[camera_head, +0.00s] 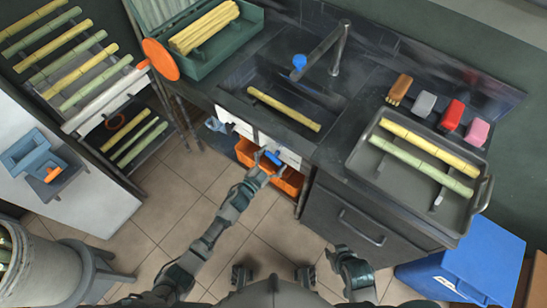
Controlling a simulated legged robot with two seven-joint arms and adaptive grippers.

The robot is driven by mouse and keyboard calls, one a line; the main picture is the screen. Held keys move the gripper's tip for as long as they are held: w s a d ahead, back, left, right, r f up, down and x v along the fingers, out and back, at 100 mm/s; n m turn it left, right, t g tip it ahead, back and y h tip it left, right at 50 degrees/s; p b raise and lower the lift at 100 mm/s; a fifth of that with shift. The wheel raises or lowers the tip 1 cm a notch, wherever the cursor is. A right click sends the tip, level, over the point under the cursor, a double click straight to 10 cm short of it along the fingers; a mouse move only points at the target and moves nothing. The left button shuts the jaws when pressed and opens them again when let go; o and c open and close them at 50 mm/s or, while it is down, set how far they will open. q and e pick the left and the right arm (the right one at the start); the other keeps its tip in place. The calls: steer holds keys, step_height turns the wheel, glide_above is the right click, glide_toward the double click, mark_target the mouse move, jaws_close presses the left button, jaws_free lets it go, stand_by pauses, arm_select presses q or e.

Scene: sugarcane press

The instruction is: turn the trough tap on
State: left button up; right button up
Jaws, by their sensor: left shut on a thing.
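The tap (342,45) stands at the back of the dark trough (235,82). A yellow sugarcane stalk (284,108) lies across the trough. My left gripper (268,160) is below the trough's front edge, by the white front panel (290,157). It is shut on a small blue piece (273,157); whether this piece is fixed to the panel is unclear. My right gripper (342,257) is low in the picture, away from the trough; its jaws are too small to read.
A grey tray (363,160) with two stalks is right of the trough. Sponges and a brush (399,88) lie behind it. A green box (215,57) of stalks is at left. Orange bins (288,181) sit under the trough. A blue bin (480,265) is at lower right. Tiled floor is open.

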arm_select(q)
steer(key=shift+f+m, duration=0.1)
steer(key=shift+m, duration=0.8)
steer(key=m, duration=0.2)
steer(key=shift+s+m, duration=0.1)
steer(key=shift+m, duration=0.3)
steer(key=shift+f+m, duration=0.1)
steer(key=shift+m, duration=1.7)
arm_select(e)
steer(key=shift+w+a, duration=0.2)
steer(key=shift+w, duration=0.1)
arm_select(q)
steer(key=shift+s+f, duration=0.1)
steer(key=o, duration=0.8)
steer(key=shift+s, duration=0.1)
arm_select(e)
steer(key=shift+s+d, duration=0.1)
steer(key=shift+s, duration=0.1)
